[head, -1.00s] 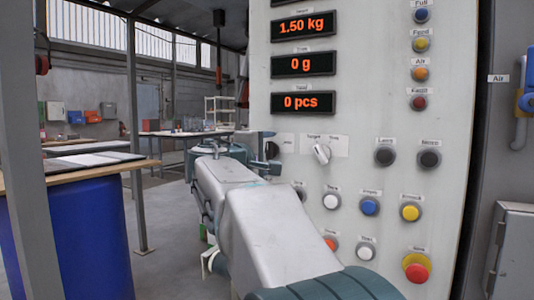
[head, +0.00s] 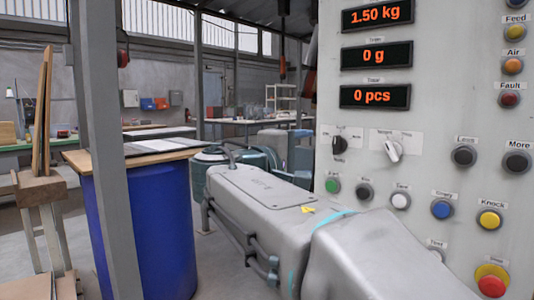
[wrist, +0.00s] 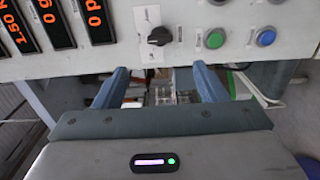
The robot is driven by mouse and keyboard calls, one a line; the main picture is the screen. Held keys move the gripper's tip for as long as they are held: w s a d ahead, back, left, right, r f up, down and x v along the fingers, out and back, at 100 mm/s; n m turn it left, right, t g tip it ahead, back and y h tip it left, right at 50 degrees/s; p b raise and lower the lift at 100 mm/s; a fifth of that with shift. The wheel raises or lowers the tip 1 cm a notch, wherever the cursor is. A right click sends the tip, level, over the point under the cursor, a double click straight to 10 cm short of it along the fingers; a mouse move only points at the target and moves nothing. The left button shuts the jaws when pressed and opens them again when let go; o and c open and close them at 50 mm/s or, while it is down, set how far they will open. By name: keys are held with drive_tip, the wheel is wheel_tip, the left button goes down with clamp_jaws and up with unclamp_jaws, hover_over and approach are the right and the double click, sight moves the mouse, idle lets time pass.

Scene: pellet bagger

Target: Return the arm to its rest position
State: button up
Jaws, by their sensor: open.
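My gripper (wrist: 162,84) shows in the wrist view as two blue fingers spread apart, with nothing between them. They point toward the lower edge of the pale control panel (head: 455,105), below a black selector knob (wrist: 160,36). I cannot tell from this view how far they are from it. In the head view my grey arm (head: 270,200) reaches from the lower right toward the middle, along the left side of the panel. The fingers cannot be made out there.
The panel carries red displays (head: 377,55), a white selector knob (head: 393,151) and a red stop button (head: 491,285). A grey post (head: 104,150) and a blue drum (head: 165,230) under a wooden top stand to the left. Wooden boards (head: 40,125) stand at far left.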

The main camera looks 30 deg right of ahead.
drive_tip(key=shift+p, duration=0.45)
drive_tip(key=s+a+f+m+g+y+p, duration=0.2)
drive_tip(key=s+a+y+p, duration=0.4)
drive_tip(key=p, duration=0.9)
drive_tip(key=s+a+f+m+g+y+p, duration=0.2)
drive_tip(key=s+a+y+p, duration=0.5)
drive_tip(key=p, duration=0.9)
drive_tip(key=a+f+y, duration=0.1)
drive_tip(key=a+y, duration=0.2)
drive_tip(key=a, duration=0.1)
drive_tip(key=shift+s+a+f+m+y, duration=0.2)
drive_tip(key=shift+s+f+m+y, duration=0.05)
drive_tip(key=shift+m+y, duration=0.05)
